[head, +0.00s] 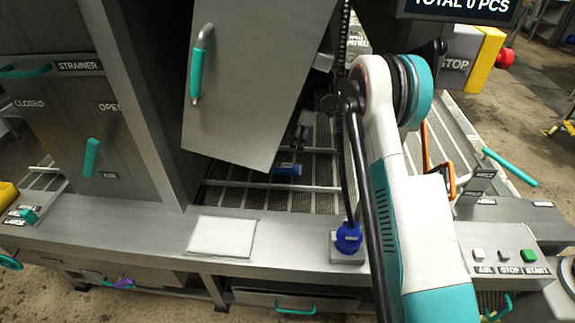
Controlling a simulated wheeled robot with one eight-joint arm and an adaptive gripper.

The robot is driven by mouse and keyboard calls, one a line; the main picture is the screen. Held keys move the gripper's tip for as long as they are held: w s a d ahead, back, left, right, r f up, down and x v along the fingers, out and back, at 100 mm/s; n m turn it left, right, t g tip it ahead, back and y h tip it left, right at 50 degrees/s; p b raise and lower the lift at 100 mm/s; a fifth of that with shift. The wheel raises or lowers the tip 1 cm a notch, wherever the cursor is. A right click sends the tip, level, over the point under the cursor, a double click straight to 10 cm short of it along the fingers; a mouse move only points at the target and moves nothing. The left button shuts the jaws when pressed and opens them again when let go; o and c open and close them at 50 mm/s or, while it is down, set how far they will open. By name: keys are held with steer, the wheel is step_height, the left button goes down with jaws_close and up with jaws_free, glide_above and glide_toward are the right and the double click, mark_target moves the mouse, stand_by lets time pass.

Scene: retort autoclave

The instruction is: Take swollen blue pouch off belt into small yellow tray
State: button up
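A small blue pouch (288,168) lies on the slatted belt (240,198), partly behind the hanging grey door panel; I cannot tell from here how swollen it is. My gripper (298,142) is a dark shape just above and behind the pouch. It is largely hidden by the door, and its fingers are too small and dark to read. A yellow object (8,193), cut off at the left edge, may be the small yellow tray; its inside is not visible.
The grey door (255,85) with a teal handle hangs close to my arm. A blue knob-like piece (348,238) stands on the front ledge beside a blank white plate (222,236). A control box (510,255) is at right.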

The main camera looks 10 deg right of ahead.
mark_target(288, 165)
steer(key=b+x, duration=0.2)
steer(key=x, duration=0.6)
steer(key=shift+f+b, duration=0.2)
steer(key=shift+b, duration=0.2)
steer(key=b+x, duration=0.2)
steer(key=x, duration=0.1)
steer(key=b+x, duration=0.1)
steer(key=x, duration=0.1)
steer(key=shift+s+f, duration=0.1)
steer(key=shift+s, duration=0.25)
steer(key=c, duration=1.2)
